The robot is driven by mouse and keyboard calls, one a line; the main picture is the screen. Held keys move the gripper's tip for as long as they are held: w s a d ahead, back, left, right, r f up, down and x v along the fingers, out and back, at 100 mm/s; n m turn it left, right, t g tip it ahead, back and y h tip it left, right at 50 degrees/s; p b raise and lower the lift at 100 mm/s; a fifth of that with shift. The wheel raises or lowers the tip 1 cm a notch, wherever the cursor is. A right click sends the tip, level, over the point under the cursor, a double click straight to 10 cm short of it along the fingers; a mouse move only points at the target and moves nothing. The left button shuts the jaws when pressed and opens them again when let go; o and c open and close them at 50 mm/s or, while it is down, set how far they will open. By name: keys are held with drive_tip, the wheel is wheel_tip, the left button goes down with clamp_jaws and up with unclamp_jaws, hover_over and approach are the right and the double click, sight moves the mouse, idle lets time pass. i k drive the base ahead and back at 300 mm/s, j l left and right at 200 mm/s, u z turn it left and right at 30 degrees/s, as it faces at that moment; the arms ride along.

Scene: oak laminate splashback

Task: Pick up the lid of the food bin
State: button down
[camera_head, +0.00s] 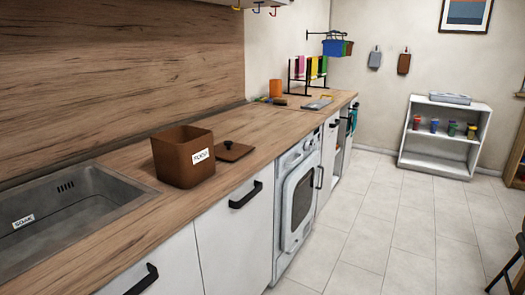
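A brown square bin (184,158) with a white label on its front stands on the wooden counter, right of the sink. Its top is open. The label's writing is too small to read surely. A flat brown square lid (234,151) with a small knob on top lies on the counter just right of the bin, near the counter's front edge. My gripper is not in view.
A grey sink (75,215) with a label inside is set into the counter (262,133) on the left. A white washing machine (298,197) and cabinets stand below. Farther back are an orange cup (276,88) and a rack. The tiled floor (385,230) is largely clear.

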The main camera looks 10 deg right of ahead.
sight(230, 151)
drive_tip(key=u, duration=0.5)
drive_tip(key=i+l+u, duration=0.1)
drive_tip(key=l+u, duration=0.4)
drive_tip(key=u, duration=0.25)
drive_tip(key=l+u, duration=0.6)
drive_tip(key=l, duration=0.35)
drive_tip(key=k+l+u, duration=0.1)
drive_tip(key=l+u, duration=0.15)
drive_tip(key=l, duration=0.3)
drive_tip(key=k+l, duration=0.1)
drive_tip(key=l, duration=0.35)
drive_tip(key=k+l, duration=0.1)
drive_tip(key=l, duration=0.4)
drive_tip(key=k+l, duration=0.1)
drive_tip(key=l, duration=0.35)
drive_tip(key=k+l+u, duration=0.1)
drive_tip(key=l, duration=0.35)
drive_tip(key=i+j, duration=0.1)
drive_tip(key=i, duration=0.4)
